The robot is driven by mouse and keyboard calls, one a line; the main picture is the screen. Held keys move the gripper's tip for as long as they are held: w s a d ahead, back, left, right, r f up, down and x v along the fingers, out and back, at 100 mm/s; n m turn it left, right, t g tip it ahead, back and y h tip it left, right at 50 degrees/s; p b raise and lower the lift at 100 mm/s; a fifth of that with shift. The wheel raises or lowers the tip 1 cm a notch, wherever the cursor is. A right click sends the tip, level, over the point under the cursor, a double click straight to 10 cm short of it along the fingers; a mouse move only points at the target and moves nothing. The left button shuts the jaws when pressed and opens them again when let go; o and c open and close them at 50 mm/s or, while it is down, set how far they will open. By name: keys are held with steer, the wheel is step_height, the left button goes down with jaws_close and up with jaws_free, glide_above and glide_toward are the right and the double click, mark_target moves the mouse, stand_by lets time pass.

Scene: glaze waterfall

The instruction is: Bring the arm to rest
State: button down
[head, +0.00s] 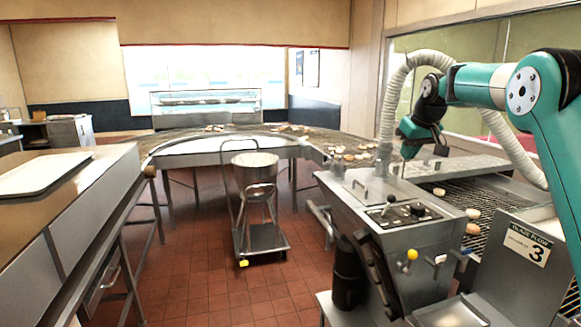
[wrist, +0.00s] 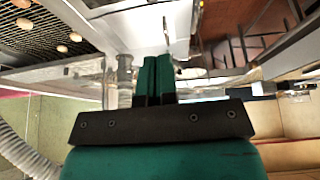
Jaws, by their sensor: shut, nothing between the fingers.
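My teal arm comes in from the right in the head view, with its elbow raised and its end hanging over the grey glaze machine (head: 375,205). My gripper (head: 408,150) hangs beside the machine's upright pipe, above the machine top. In the wrist view my gripper (wrist: 153,75) shows two teal fingers pressed together with nothing between them. The wrist view looks upside down across the machine, so how far the fingertips are from its top is hard to tell.
A wire conveyor (head: 470,205) with several round pastries runs behind the machine. A ribbed hose (head: 388,100) arches close to my arm. A curved belt (head: 200,140) crosses the back. A trolley with a pot (head: 255,170) stands on the tiled floor (head: 190,275). A tray (head: 40,175) lies on the left counter.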

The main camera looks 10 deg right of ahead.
steer(key=s+a+f+n+g+y+b, duration=0.1)
steer(key=s+a+f+n+b, duration=0.1)
steer(key=s+a, duration=0.65)
steer(key=s+a+f+n+g+y+b, duration=0.15)
steer(key=s+a, duration=0.45)
steer(key=a, duration=0.6)
steer(key=s+a+f+n+g+b, duration=0.1)
steer(key=s+a+f, duration=0.2)
steer(key=s, duration=0.6)
steer(key=s+a+f+y+b, duration=0.1)
steer(key=s+a+f, duration=0.3)
steer(key=s, duration=0.6)
steer(key=s+a+f+n+g+b, duration=0.1)
steer(key=s+a+f+b, duration=0.1)
steer(key=s, duration=0.7)
step_height(320, 180, down, 2)
steer(key=shift+s+a+n+g, duration=0.15)
steer(key=shift+a+n+g, duration=0.2)
steer(key=shift+a, duration=0.3)
steer(key=shift+y, duration=0.25)
